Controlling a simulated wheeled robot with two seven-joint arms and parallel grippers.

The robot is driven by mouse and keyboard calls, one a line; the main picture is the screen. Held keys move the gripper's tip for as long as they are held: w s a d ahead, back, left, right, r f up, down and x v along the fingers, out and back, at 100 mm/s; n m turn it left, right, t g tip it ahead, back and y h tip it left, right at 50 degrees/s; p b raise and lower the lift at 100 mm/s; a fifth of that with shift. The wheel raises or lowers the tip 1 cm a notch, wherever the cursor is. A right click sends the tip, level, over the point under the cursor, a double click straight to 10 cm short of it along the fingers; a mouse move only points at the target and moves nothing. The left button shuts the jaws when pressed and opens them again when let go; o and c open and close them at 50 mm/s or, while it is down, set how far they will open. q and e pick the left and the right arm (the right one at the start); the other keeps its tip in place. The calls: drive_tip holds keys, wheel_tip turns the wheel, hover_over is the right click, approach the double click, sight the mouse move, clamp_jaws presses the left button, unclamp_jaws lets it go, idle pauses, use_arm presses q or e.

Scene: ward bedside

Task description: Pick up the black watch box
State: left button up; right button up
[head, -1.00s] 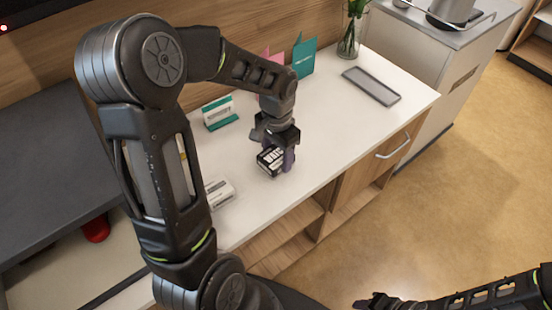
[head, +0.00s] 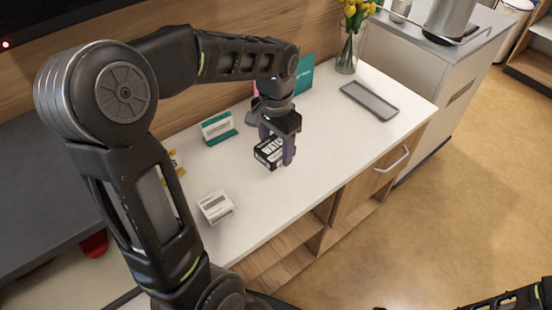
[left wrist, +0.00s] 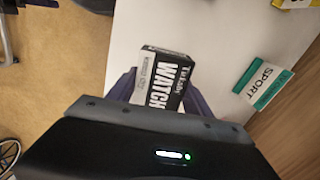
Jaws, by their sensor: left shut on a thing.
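The black watch box (head: 269,151) has white lettering and a pale side. My left gripper (head: 277,148) is shut on it and points down over the white counter. In the left wrist view the box (left wrist: 165,78) shows its "WATCH" lettering between the two purple fingers of my left gripper (left wrist: 160,92). The box looks held a little above the counter, though the gap beneath it is hard to judge. Of my right arm only a dark part shows at the bottom right of the head view; its gripper is not clearly seen.
On the white counter (head: 315,140) stand a white and teal "SPORT" box (head: 218,127) and a small white box (head: 215,206). A grey tray (head: 369,101) and a glass vase (head: 348,52) with yellow flowers are at the far right end. A teal card (head: 304,75) stands behind my gripper.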

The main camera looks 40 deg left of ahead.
use_arm(q)
drive_tip(key=shift+r, duration=0.5)
